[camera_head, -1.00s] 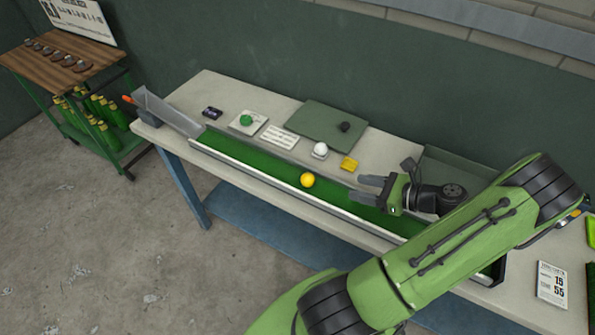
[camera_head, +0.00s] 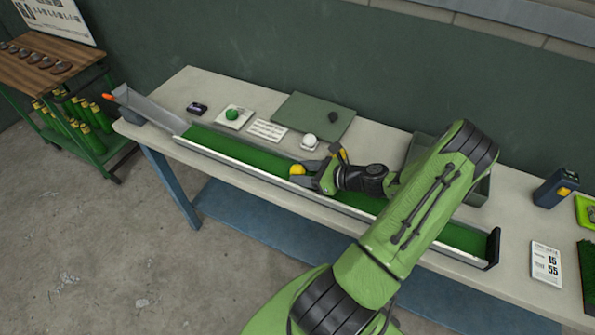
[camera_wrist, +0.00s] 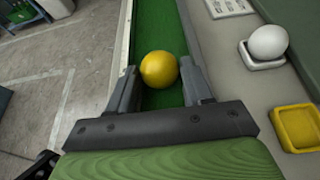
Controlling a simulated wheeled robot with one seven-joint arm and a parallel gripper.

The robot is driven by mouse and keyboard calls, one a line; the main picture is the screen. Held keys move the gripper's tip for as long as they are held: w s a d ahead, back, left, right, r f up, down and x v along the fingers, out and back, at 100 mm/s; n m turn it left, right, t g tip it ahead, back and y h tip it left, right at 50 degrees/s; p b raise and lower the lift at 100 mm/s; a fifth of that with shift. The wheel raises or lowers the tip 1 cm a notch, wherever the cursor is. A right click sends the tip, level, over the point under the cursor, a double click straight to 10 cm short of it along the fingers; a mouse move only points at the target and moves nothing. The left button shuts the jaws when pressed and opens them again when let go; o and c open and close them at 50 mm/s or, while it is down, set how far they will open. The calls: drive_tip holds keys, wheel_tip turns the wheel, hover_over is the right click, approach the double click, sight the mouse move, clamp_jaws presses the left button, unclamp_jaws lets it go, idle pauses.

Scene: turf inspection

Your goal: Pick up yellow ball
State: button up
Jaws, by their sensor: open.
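The yellow ball (camera_head: 297,170) lies on the green turf of a long channel (camera_head: 232,152) with raised light sides. It shows large in the wrist view (camera_wrist: 159,69). My gripper (camera_head: 303,172) is open and low over the channel, at the ball's right in the head view. In the wrist view its two fingers (camera_wrist: 160,80) stand on either side of the channel's turf, with the ball between and slightly beyond the tips. I cannot tell whether a finger touches the ball.
A white ball on a small stand (camera_head: 309,141) and a yellow dish (camera_wrist: 297,127) sit beside the channel. A green mat (camera_head: 300,110) and green ball on a white pad (camera_head: 232,114) lie behind. A metal ramp (camera_head: 150,108) joins the channel's left end.

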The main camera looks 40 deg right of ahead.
drive_tip(key=c, duration=0.7)
